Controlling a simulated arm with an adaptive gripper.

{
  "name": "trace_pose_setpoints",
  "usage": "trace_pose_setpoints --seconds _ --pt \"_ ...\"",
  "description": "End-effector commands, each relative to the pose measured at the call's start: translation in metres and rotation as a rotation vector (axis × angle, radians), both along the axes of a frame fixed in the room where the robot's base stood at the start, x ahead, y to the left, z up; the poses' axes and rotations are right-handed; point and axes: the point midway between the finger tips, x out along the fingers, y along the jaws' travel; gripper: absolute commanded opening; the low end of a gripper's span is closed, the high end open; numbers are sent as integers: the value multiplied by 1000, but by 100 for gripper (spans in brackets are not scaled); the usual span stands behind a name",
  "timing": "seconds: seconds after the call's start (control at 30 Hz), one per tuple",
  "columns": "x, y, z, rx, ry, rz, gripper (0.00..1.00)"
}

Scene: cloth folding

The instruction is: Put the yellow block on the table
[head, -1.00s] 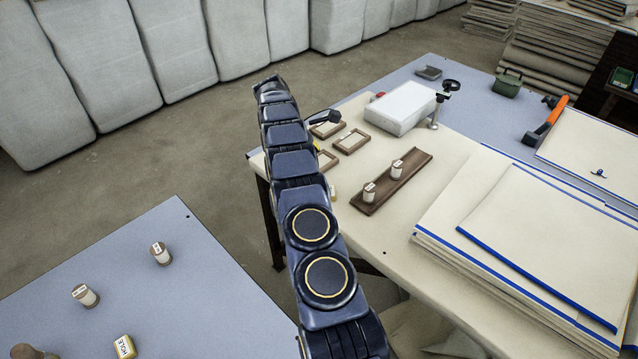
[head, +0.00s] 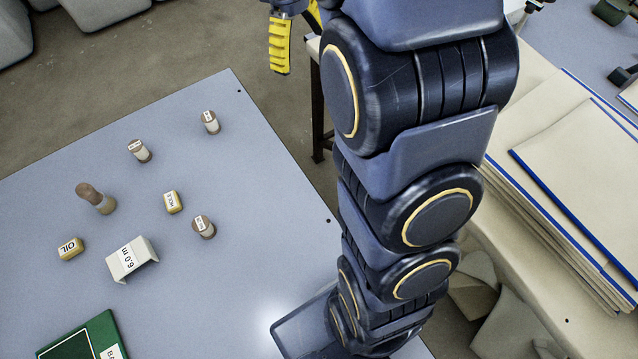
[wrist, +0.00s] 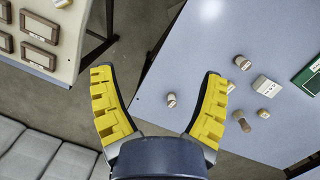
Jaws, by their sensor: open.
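Two small yellow blocks are on the blue-grey table (head: 60,200) in the head view. The one marked HOLE (head: 173,201) lies among the bobbins, and the one marked OIL (head: 70,248) lies farther left. My gripper (wrist: 158,72) is open and empty, its yellow-padded fingers spread wide. In the wrist view it is over the floor gap, with its right finger overlapping the table (wrist: 185,65). In the head view a yellow finger shows at the top, beyond the table's far corner, and my arm partly hides the gripper. No block is between the fingers.
Several bobbins (head: 139,150), a brown peg (head: 95,198), a white 6.0 m card (head: 132,258) and a green board (head: 85,340) share the blue-grey table. A cream table with stacked blue-edged sheets (head: 590,170) stands at right. Open floor separates the tables.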

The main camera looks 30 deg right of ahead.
Motion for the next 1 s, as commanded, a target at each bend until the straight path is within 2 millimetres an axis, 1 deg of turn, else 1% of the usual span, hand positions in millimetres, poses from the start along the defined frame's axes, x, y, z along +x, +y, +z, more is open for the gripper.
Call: trace_pose_setpoints --seconds 0.03,0.07,0.1,0.17,0.2,0.27,0.3,0.4,0.5,0.6,0.7,1.0 --pt "-20 17 9 5 -11 -24 75" --pt "-31 25 12 8 -16 -44 75" --pt "-47 37 15 13 -19 -71 75" --pt "-71 52 19 20 -23 -113 75" --pt "-88 62 20 25 -26 -140 75" --pt "-114 75 20 31 -27 -182 75" --pt "-130 83 19 36 -28 -210 75" --pt "-169 98 15 42 -35 -277 75" --pt "-197 106 10 41 -43 -334 75" --pt "-216 112 5 43 -46 -371 75" --pt "-224 114 2 46 -48 -389 75" --pt "-225 115 2 48 -49 -395 75"
